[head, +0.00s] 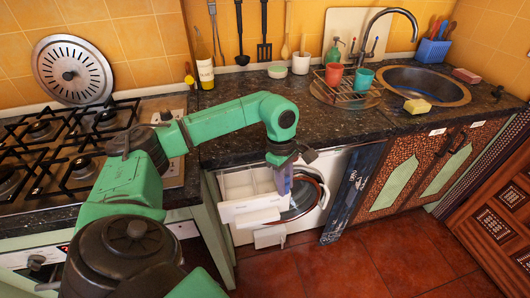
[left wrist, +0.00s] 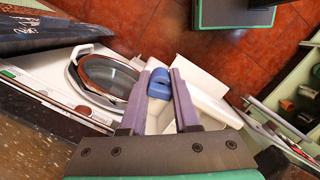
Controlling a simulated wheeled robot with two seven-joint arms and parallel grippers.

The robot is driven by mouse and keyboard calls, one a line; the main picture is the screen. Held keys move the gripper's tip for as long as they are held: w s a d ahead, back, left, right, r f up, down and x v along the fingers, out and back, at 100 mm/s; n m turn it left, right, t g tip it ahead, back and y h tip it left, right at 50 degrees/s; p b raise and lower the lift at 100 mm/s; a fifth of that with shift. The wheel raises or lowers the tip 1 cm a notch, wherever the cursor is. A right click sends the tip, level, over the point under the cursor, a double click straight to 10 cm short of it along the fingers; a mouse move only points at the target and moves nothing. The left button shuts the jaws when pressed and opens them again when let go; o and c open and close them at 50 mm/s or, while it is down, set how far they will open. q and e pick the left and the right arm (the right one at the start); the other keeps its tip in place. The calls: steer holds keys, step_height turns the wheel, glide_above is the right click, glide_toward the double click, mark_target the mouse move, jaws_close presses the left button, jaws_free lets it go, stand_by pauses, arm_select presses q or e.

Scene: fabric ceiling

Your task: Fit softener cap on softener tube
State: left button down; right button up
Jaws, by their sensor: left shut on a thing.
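My left gripper (head: 284,183) points down at the open white detergent drawer (head: 238,211) of the washing machine. In the left wrist view, the gripper (left wrist: 161,82) is shut on a small blue piece, which looks like the softener cap (left wrist: 158,84). It is held between the fingertips, over the white drawer (left wrist: 208,80). Whether the cap touches the drawer, I cannot tell. The softener tube is not clearly distinguishable; the fingers and cap cover part of the drawer. My right gripper is not in view.
The washing machine's round door (head: 310,194) is right beside the drawer, with a dark patterned panel (head: 352,192) further right. The dark countertop (head: 235,148) overhangs the machine. The red tiled floor (head: 370,262) in front is clear.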

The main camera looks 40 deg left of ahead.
arm_select(q)
steer(key=shift+w+a+n+t+y+b, duration=0.8)
steer(key=shift+a+n+b, duration=2.45)
steer(key=shift+n, duration=4.35)
steer(key=f+b, duration=0.1)
steer(key=f, duration=0.1)
steer(key=a+f+b, duration=0.1)
steer(key=f, duration=0.1)
steer(key=shift+a+f, duration=0.15)
steer(key=shift+a, duration=0.05)
steer(key=shift+f+b, duration=0.3)
steer(key=shift+f, duration=0.15)
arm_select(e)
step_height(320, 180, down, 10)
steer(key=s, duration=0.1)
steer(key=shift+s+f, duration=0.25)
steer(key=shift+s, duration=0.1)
arm_select(q)
steer(key=shift+r+p, duration=0.1)
steer(key=shift+p, duration=0.45)
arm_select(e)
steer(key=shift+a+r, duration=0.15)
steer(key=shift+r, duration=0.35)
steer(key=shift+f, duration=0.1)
